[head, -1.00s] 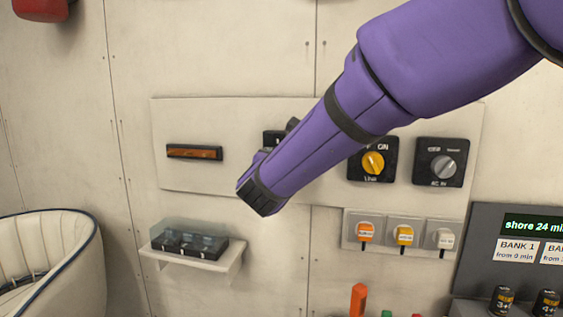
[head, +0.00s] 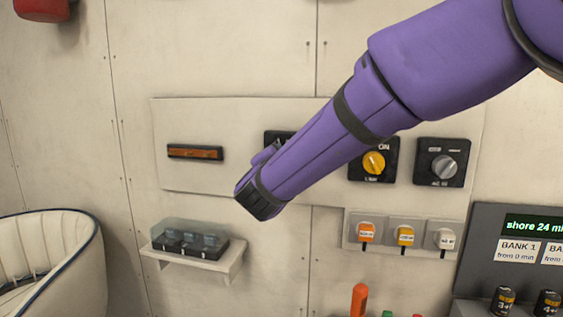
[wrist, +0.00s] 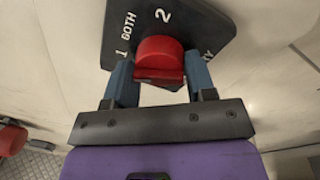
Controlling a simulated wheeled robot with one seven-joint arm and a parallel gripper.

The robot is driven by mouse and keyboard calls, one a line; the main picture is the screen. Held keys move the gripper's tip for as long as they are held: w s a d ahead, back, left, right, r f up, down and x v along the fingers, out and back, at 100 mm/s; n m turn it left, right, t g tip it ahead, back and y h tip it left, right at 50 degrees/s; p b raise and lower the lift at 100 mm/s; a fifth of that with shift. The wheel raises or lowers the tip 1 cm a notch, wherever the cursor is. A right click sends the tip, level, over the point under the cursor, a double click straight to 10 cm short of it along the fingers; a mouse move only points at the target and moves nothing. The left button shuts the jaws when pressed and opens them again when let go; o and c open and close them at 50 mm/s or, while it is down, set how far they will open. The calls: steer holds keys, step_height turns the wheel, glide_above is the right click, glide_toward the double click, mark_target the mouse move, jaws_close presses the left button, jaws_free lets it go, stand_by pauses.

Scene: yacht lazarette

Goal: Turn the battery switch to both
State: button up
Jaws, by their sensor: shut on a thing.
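The battery switch is a black plate (wrist: 190,25) in the wrist view, marked 1, BOTH and 2, with part of another label at its right edge. Its red knob (wrist: 159,56) sits between the two blue-grey fingers of my gripper (wrist: 159,72), which is shut on it. The plate looks tilted in this view. I cannot tell which mark the knob points at. In the head view only a dark corner of the switch (head: 274,138) shows; my purple arm hides the rest, including the knob and fingertips.
Right of the arm are a yellow-knob switch (head: 374,163) and a grey-knob switch (head: 443,168). Three small tagged fittings (head: 405,234) are below. A shelf (head: 235,262) with a clear-covered fuse box (head: 190,240) is at lower left.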

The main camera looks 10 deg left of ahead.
steer(key=m, duration=0.5)
steer(key=shift+f, duration=0.1)
steer(key=m+h, duration=0.1)
steer(key=m, duration=0.3)
steer(key=shift+m, duration=0.5)
steer(key=o, duration=0.9)
steer(key=s, duration=1)
steer(key=shift+s+f, duration=0.3)
steer(key=shift+s, duration=0.1)
